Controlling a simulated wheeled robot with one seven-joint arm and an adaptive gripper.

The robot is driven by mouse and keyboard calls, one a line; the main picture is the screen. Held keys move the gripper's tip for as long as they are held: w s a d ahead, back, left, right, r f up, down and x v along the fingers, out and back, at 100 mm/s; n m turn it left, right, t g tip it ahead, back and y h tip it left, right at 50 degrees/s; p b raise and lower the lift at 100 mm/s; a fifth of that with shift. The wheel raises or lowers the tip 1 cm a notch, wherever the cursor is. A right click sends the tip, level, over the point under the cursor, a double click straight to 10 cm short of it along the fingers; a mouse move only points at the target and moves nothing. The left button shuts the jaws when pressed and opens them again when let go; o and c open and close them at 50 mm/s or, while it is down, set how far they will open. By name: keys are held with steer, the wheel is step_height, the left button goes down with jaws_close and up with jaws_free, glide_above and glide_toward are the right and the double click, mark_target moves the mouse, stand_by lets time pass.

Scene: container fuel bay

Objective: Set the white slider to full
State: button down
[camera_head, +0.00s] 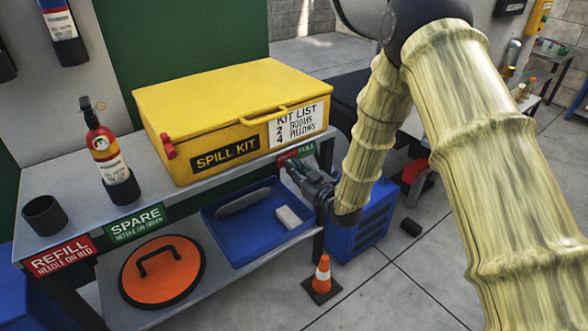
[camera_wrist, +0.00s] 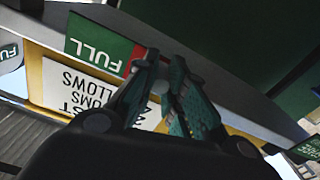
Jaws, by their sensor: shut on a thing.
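In the wrist view my gripper (camera_wrist: 164,68) has its two fingers closed around a small whitish piece, the white slider (camera_wrist: 158,87), mostly hidden between them. A label with a green FULL part (camera_wrist: 98,42) and a red part (camera_wrist: 138,58) lies beside the fingers. The fingertips are by the red part, and the green part is apart from them to the left. In the head view my gripper (camera_head: 296,171) is at the right end of the shelf's front edge, below the green label (camera_head: 305,150). The slider is hidden there.
A yellow spill kit box (camera_head: 215,105) stands on the shelf just behind my gripper. A blue tray (camera_head: 258,230) with a white block (camera_head: 288,217) is below, left of the gripper. An extinguisher (camera_head: 109,158) stands farther left. A small cone (camera_head: 322,276) is on the floor.

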mark_target(308, 153)
steer(key=w+d, duration=0.1)
steer(key=d, duration=0.1)
steer(key=w+d, duration=0.3)
steer(key=d, duration=0.1)
steer(key=shift+w+d, duration=0.3)
steer(key=c, duration=1.4)
jaws_free()
steer(key=shift+d+f, duration=0.1)
steer(key=shift+d, duration=0.05)
steer(key=shift+s, duration=0.1)
steer(key=v, duration=1.1)
steer(key=shift+s+d, duration=0.15)
steer(key=shift+s, duration=0.15)
steer(key=shift+f, duration=0.15)
